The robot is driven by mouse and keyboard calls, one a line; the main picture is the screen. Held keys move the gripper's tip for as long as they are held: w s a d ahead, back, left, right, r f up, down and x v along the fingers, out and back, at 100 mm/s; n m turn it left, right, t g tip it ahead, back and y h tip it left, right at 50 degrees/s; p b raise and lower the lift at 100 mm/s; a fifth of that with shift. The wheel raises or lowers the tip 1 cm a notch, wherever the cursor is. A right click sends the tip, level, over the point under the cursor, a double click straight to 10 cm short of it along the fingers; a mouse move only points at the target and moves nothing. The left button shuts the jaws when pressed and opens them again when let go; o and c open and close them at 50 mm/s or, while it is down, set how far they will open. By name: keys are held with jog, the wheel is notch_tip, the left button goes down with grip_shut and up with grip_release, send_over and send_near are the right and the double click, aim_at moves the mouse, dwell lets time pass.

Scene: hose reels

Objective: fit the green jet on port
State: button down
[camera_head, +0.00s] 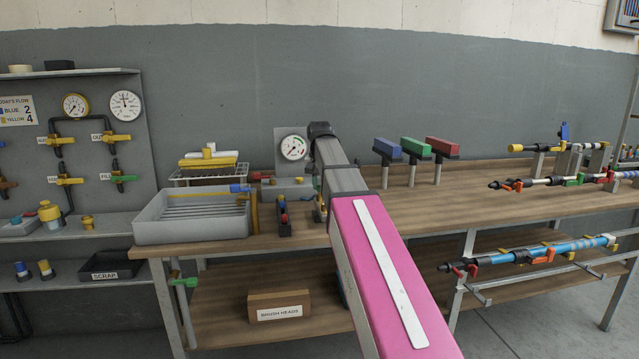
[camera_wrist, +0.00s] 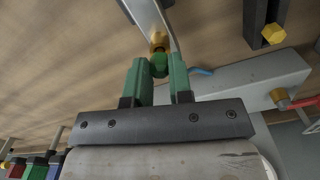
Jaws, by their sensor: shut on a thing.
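In the wrist view my gripper (camera_wrist: 159,62) has two green fingers, closed on the small green jet (camera_wrist: 160,70). The jet sits between the fingertips, and only part of it shows. Just beyond it is a brass port (camera_wrist: 158,42) at the end of a grey metal piece (camera_wrist: 147,14). Jet and port look lined up and close together; I cannot tell whether they touch or how far the jet is in. In the head view my arm hides the gripper tips, the jet and the port.
A gauge stand (camera_head: 292,147) rises beside my arm. A grey tray (camera_head: 190,222) and a dark rack of small coloured parts (camera_head: 284,222) lie left of it. Blue (camera_head: 387,149), green (camera_head: 415,147) and red (camera_head: 442,146) blocks stand on posts to the right. A red lever (camera_wrist: 302,103) is nearby.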

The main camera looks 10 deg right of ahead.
jog(key=shift+f, duration=0.55)
jog(key=c, duration=0.9)
grip_release()
jog(key=shift+c, duration=0.2)
jog(key=shift+r, duration=3.7)
